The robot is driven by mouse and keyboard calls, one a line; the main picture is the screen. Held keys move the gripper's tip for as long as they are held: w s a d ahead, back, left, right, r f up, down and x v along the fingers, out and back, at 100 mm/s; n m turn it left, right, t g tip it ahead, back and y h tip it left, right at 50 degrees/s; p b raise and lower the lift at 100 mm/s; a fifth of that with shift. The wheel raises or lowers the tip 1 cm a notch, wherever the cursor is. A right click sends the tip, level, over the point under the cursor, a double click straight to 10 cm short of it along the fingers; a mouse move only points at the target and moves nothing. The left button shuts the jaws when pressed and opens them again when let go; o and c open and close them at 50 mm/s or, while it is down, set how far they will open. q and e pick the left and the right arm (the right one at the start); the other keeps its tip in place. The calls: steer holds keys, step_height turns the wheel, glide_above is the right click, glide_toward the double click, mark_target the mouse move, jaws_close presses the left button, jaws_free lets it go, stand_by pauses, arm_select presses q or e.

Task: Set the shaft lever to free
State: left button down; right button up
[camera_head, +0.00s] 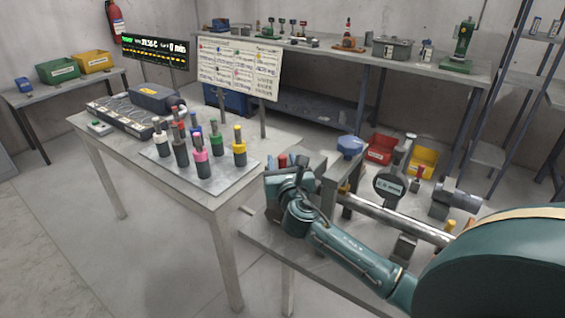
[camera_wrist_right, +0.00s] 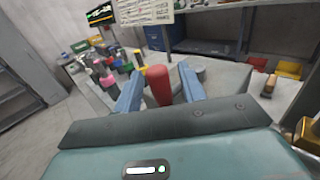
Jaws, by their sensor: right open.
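A red rounded handle (camera_wrist_right: 158,86), which looks like the shaft lever's grip, stands between the two blue fingers of my right gripper (camera_wrist_right: 160,72) in the right wrist view. The fingers are open, one on each side, and a gap shows around the handle. In the head view a bit of red (camera_head: 283,160) shows by my right gripper (camera_head: 285,172), at the left end of the machine. The horizontal metal shaft (camera_head: 400,217) runs right from there. The lever's base and its setting marks are hidden. My left gripper is not in view.
A round dial gauge (camera_head: 390,185) stands over the shaft. Red (camera_head: 380,150) and yellow bins (camera_head: 423,160) lie behind. The left table holds a plate (camera_head: 215,182) with several coloured-collar tools. A sign board (camera_head: 240,65) stands behind it.

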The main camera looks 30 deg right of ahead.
steer(key=shift+c, duration=0.2)
jaws_close()
steer(key=shift+h, duration=0.3)
